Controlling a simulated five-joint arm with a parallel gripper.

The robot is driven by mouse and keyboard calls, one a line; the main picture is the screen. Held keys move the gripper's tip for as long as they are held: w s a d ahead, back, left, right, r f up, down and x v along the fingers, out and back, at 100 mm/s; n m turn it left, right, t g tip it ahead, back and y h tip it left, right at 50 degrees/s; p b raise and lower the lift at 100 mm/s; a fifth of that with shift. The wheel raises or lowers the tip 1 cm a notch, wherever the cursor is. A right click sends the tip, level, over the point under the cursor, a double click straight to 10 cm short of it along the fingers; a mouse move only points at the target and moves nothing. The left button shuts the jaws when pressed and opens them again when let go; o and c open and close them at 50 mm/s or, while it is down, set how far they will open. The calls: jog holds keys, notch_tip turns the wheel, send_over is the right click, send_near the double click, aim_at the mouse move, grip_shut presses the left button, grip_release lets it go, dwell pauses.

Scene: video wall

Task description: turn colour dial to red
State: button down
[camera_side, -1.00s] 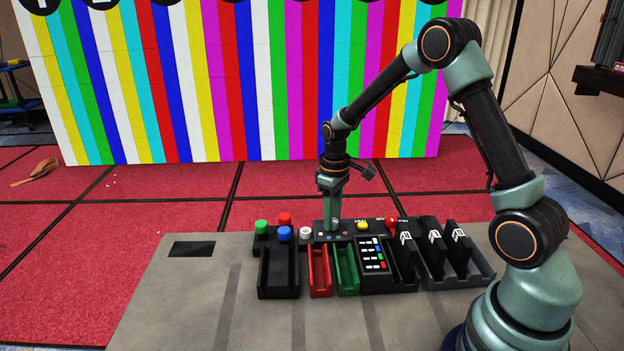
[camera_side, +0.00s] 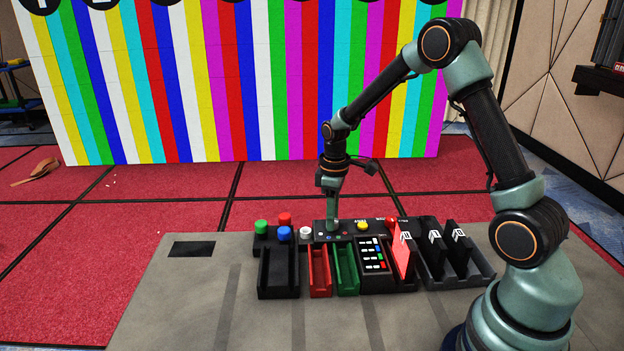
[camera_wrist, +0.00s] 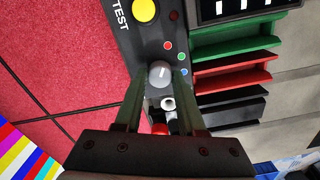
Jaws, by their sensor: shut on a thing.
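The colour dial (camera_wrist: 160,73) is a round grey knob on a black panel (camera_wrist: 150,42), seen in the wrist view. A red dot (camera_wrist: 168,46), a green dot (camera_wrist: 182,58) and a blue dot (camera_wrist: 185,72) sit beside it. The dial's pointer is too small to read surely. My gripper (camera_wrist: 161,76) has one finger on each side of the dial and is shut on it. In the side view my gripper (camera_side: 333,227) points down at the panel (camera_side: 348,235), its fingertips hiding the dial.
A yellow button (camera_side: 362,226) and a red one (camera_side: 391,220) are on the same panel. Green (camera_side: 261,227), blue (camera_side: 284,233) and white (camera_side: 306,232) buttons stand left. In front are a red tray (camera_side: 319,284), a green tray (camera_side: 346,284) and upright cards, one red (camera_side: 403,256).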

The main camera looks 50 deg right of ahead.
jog(key=c, duration=0.5)
grip_release()
jog(key=shift+r, duration=0.1)
notch_tip(320, 180, up, 12)
jog(key=s+a+r+m+t, duration=0.2)
jog(key=s+a+r, duration=0.1)
jog(key=s+a, duration=0.2)
jog(key=s+a+r+m+t, duration=0.3)
jog(key=s+a+r, duration=0.1)
jog(key=s, duration=0.5)
jog(key=shift+a+t, duration=0.3)
jog(key=shift+a, duration=0.45)
